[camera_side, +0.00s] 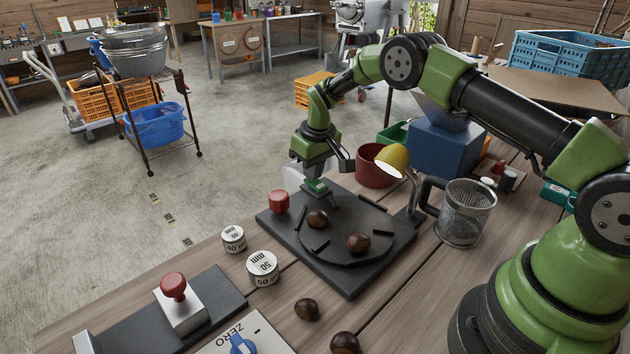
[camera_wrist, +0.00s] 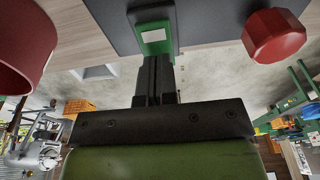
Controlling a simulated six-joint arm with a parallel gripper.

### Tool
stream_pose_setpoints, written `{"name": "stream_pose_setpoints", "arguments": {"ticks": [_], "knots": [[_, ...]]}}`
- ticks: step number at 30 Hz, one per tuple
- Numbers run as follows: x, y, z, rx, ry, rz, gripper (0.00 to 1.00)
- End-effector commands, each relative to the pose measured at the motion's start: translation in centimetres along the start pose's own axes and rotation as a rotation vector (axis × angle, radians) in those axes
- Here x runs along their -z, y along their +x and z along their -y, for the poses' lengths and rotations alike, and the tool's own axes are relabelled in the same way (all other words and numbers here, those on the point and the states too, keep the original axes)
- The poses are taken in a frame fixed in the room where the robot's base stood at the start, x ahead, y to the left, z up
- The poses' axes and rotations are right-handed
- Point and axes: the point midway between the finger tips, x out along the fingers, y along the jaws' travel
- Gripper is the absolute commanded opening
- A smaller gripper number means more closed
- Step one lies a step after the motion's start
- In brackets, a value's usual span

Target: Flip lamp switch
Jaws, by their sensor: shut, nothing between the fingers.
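The yellow lamp (camera_side: 394,157) hangs on a bent arm at the right side of a dark base plate; its opening looks pale, and I cannot tell if it is lit. A small green switch (camera_side: 317,186) with a pale face sits at the plate's far corner; it also shows in the wrist view (camera_wrist: 153,35). My gripper (camera_side: 318,178) is shut and empty, pointing down at the switch. In the wrist view its fingertips (camera_wrist: 154,60) are right at the switch's near edge; whether they touch is unclear. The fingers partly hide the switch in the side view.
A red knob (camera_side: 279,201) stands on the plate close to my gripper. A dark red cup (camera_side: 375,166) stands behind the plate. Chestnuts (camera_side: 358,243) lie on the round disc. A wire mesh cup (camera_side: 466,214) is at right. Weights (camera_side: 263,268) stand at front left.

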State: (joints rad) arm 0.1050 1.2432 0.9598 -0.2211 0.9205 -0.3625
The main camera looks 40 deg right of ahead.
Motion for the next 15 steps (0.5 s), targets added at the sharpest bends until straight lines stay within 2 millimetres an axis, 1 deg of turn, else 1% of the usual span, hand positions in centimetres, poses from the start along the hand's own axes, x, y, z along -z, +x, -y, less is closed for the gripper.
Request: {"name": "stream_pose_setpoints", "arguments": {"ticks": [9,13,15], "knots": [[-0.07,0.52,0.00,0.000,0.000,0.000,0.00],[0.00,0.23,0.00,0.000,0.000,-0.001,0.00],[0.10,-0.28,0.00,0.000,0.000,-0.002,0.00]]}}
